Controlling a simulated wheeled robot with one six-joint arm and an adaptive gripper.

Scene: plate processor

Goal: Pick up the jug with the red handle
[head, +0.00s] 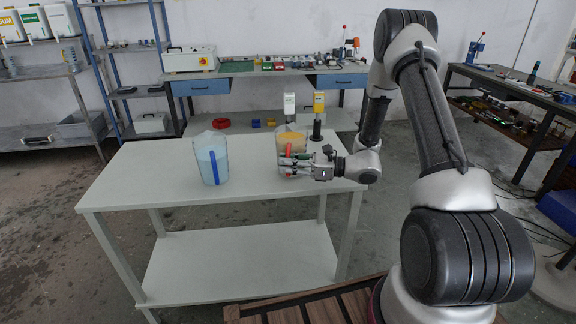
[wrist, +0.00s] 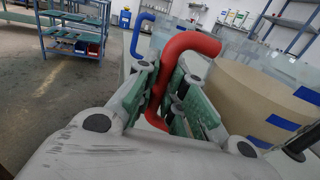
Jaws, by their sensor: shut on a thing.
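The jug with the red handle (head: 285,141) stands on the right part of the white table in the head view, with tan contents inside. In the wrist view its clear wall with blue marks and tan contents (wrist: 262,88) fills the right side. My gripper (head: 290,163) is at the near side of this jug. In the wrist view my gripper (wrist: 174,95) is shut on the red handle (wrist: 188,45), with a green-padded finger on each side of it. Part of the handle is hidden between the fingers.
A black post (head: 317,127) stands just behind my gripper. The table's left part is clear. A workbench (head: 262,70) is at the back.

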